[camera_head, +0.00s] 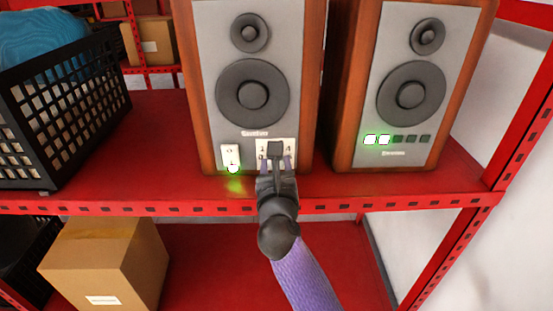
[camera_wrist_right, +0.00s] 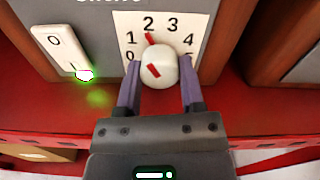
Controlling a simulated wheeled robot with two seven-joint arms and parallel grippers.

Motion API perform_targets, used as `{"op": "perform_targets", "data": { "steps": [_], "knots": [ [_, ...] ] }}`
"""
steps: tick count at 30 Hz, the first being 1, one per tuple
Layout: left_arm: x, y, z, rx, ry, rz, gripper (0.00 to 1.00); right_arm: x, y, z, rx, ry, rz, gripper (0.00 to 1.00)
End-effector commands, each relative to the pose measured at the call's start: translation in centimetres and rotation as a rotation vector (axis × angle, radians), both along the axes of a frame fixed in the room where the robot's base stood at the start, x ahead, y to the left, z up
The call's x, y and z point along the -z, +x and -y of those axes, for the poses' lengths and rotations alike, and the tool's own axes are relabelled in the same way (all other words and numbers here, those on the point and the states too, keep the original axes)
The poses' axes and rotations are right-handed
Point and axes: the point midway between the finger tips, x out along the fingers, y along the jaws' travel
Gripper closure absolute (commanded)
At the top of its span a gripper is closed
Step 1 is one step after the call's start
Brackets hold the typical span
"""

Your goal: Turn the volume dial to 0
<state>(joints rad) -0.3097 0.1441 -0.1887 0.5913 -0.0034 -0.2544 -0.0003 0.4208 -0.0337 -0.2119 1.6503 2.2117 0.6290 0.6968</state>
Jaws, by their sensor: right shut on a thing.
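The volume dial (camera_wrist_right: 158,72) is a white knob with red marks on a white plate numbered 0 to 5, low on the left speaker (camera_head: 205,60). Its red pointer lies between 1 and 2, closer to 2. My right gripper (camera_head: 275,163) has its purple fingers on either side of the knob and is shut on it, also in the right wrist view (camera_wrist_right: 158,64). In the head view the gripper largely hides the dial. My left gripper is not in view.
A power switch (camera_head: 230,154) with a green-lit lamp sits left of the dial. The right speaker (camera_head: 342,90) has a row of lights (camera_head: 384,140), two lit. A black crate (camera_head: 60,115) stands at left on the red shelf (camera_head: 160,150); a cardboard box (camera_head: 105,262) is below.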

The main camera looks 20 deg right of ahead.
Motion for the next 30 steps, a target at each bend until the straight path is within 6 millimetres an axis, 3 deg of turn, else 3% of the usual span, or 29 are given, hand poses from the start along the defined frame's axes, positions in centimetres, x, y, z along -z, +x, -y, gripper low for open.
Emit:
{"op": "perform_targets", "data": {
  "steps": [1,12,20,30],
  "knots": [
    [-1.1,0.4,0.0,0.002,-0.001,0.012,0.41,-0.6,0.0,0.0,-0.001,-0.037,-0.013,1.0],
    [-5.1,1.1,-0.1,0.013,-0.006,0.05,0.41,-0.5,0.0,0.0,0.0,-0.37,-0.109,1.0],
    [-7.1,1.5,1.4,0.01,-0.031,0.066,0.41,-0.4,0.0,0.0,-0.001,-0.61,-0.177,1.0],
    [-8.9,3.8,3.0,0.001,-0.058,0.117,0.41,-0.3,0.0,0.0,-0.002,-0.902,-0.261,1.0]
  ]
}}
